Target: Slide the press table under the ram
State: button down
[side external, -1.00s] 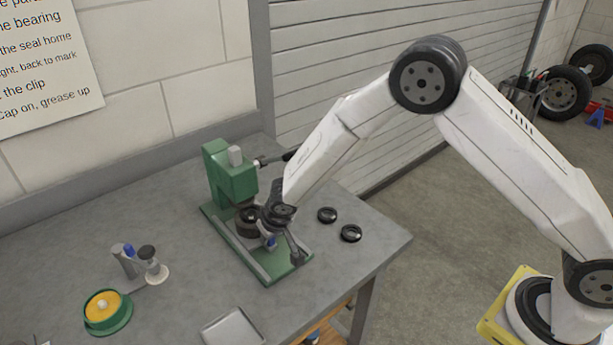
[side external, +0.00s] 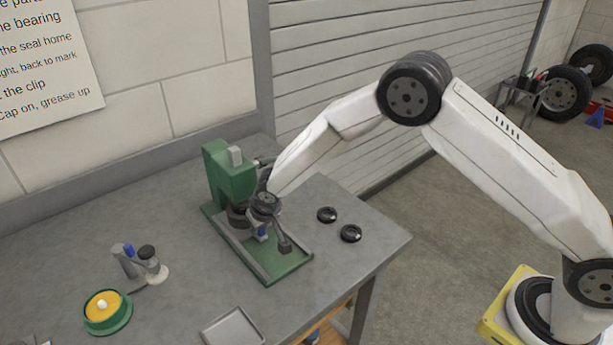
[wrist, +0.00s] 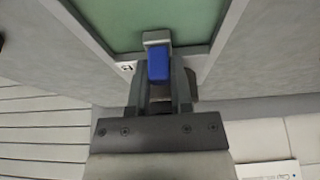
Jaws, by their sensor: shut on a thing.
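The green arbor press (side external: 228,175) stands on the bench with its long base and grey rails reaching toward the front. A dark round part (side external: 237,216) sits on the press table below the ram, close to the column. The table itself is mostly hidden by my gripper. My gripper (side external: 262,233) is over the rails, just in front of that part, shut on the table's blue handle. In the wrist view the blue handle (wrist: 158,68) stands between the fingers, with the green base (wrist: 110,22) beyond. The ram's lower end is hard to make out.
Two black rings (side external: 327,214) lie right of the press. A grey tray (side external: 233,328) is at the bench's front. A green dish with a yellow top (side external: 104,308) and a small blue-and-grey tool stand (side external: 140,260) are at left.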

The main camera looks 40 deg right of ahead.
jog(key=c, duration=0.7)
grip_release()
jog(key=shift+w+r, duration=0.1)
jog(key=shift+w, duration=0.2)
jog(key=shift+o, duration=0.9)
jog(key=shift+s, duration=0.1)
jog(key=shift+r, duration=0.1)
jog(key=v, duration=0.7)
jog(key=shift+s+r, duration=0.2)
jog(key=shift+s, duration=0.1)
